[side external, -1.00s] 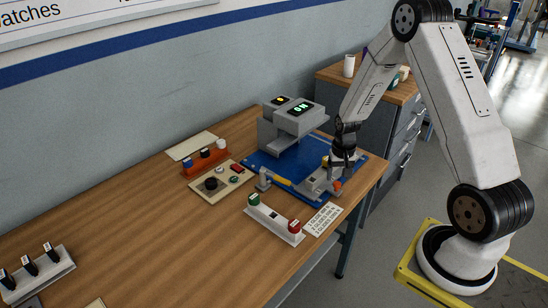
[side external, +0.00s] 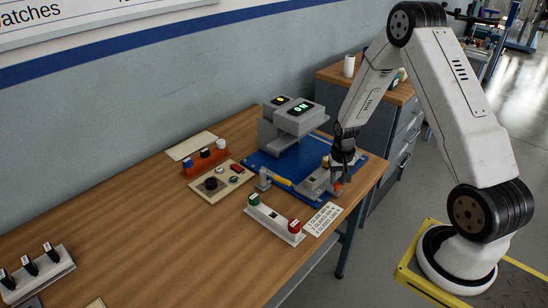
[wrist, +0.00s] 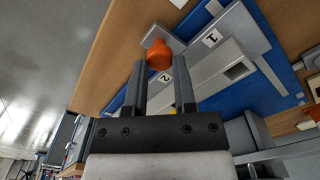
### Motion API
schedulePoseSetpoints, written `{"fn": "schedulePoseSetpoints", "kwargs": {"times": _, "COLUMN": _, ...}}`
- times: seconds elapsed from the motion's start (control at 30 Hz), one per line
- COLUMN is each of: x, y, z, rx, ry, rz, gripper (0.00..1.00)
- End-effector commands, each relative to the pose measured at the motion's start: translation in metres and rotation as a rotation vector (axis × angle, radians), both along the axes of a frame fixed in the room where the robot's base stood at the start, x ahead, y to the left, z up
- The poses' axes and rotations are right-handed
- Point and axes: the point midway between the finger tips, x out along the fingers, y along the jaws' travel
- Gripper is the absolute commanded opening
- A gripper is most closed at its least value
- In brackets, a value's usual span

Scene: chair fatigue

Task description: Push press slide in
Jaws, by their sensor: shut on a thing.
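The grey press (side external: 300,120) stands on a blue base plate (side external: 262,165), with a lit green display on top. Its grey slide (side external: 316,182) lies at the plate's front right, outside the press head. An orange knob (side external: 338,187) is at the slide's outer end. My gripper (side external: 341,174) is down at this knob. In the wrist view, my gripper's two fingers (wrist: 160,75) have the orange knob (wrist: 159,55) between their tips. Grey parts labelled 1 (wrist: 212,38) and 2 (wrist: 166,77) show beyond and behind the fingers. The exact finger contact is partly hidden.
A control box (side external: 222,180) with a black knob and buttons sits left of the plate. An orange rack (side external: 205,162) is behind it. A white holder (side external: 274,224) with green and red pieces and a printed card (side external: 323,219) lie in front. The left tabletop is mostly clear.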

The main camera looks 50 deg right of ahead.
Motion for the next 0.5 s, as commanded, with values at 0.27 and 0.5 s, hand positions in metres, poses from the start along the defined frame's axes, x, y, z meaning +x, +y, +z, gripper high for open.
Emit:
{"fn": "schedulePoseSetpoints", "kwargs": {"times": 0.27, "x": 0.0036, "y": -0.0004, "z": 0.0003, "rx": 0.0, "ry": 0.0, "rz": 0.0, "gripper": 0.0}}
{"fn": "schedulePoseSetpoints", "kwargs": {"times": 0.5, "x": 0.0089, "y": -0.0003, "z": 0.0003, "rx": 0.0, "ry": 0.0, "rz": 0.0, "gripper": 0.0}}
